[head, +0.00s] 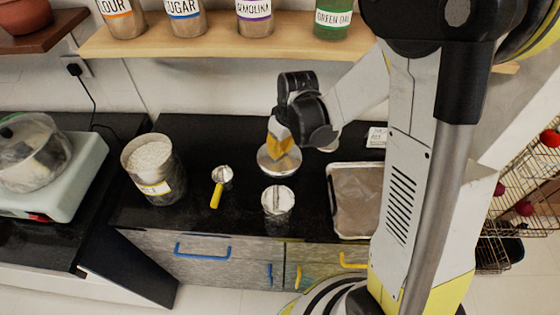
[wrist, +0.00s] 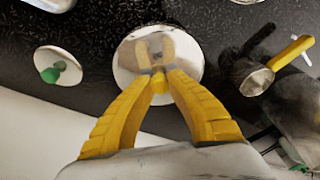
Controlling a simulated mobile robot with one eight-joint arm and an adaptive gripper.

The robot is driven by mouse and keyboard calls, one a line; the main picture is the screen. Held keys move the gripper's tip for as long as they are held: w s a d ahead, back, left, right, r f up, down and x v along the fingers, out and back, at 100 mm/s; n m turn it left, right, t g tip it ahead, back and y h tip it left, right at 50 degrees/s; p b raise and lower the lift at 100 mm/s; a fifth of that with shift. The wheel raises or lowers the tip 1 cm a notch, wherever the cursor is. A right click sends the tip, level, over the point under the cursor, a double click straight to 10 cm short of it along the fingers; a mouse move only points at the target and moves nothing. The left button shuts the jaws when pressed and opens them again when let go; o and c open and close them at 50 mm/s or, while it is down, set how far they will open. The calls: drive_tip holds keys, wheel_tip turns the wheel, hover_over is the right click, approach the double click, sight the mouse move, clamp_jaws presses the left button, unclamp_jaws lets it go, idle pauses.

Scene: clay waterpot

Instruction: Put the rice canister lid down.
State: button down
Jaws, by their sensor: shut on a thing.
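My gripper (head: 280,148) has its yellow fingers shut on the knob of a round, shiny metal lid (head: 279,162). In the wrist view the fingertips (wrist: 158,84) meet at the yellow knob, and the lid (wrist: 128,58) shows beyond them, lying flat over the dark counter. I cannot tell whether the lid touches the counter or is slightly above it. The rice canister (head: 163,185) stands open at the left, filled with white grains, with a yellow-edged label. The knob is mostly hidden by the fingers in the head view.
A yellow-handled scoop (head: 216,194) lies between canister and lid. A metal-topped container (head: 278,202) stands in front of the lid. A tray (head: 357,200) is at the right. The wrist view shows a white disc with a green knob (wrist: 57,66). A jar shelf (head: 215,45) is above.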

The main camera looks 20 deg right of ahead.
sight(281, 156)
drive_tip(key=shift+s+b+x, duration=0.2)
drive_tip(key=shift+b+x, duration=0.3)
drive_tip(key=shift+x, duration=0.45)
drive_tip(key=shift+s+b+x, duration=0.15)
drive_tip(key=shift+b+x, duration=0.35)
drive_tip(key=shift+x, duration=0.45)
drive_tip(key=shift+d+f, duration=0.15)
drive_tip(key=shift+d, duration=0.05)
drive_tip(key=shift+f+b, duration=0.4)
drive_tip(key=shift+b, duration=0.05)
drive_tip(key=c, duration=1.4)
unclamp_jaws()
drive_tip(key=shift+c, duration=0.2)
drive_tip(key=shift+r, duration=0.15)
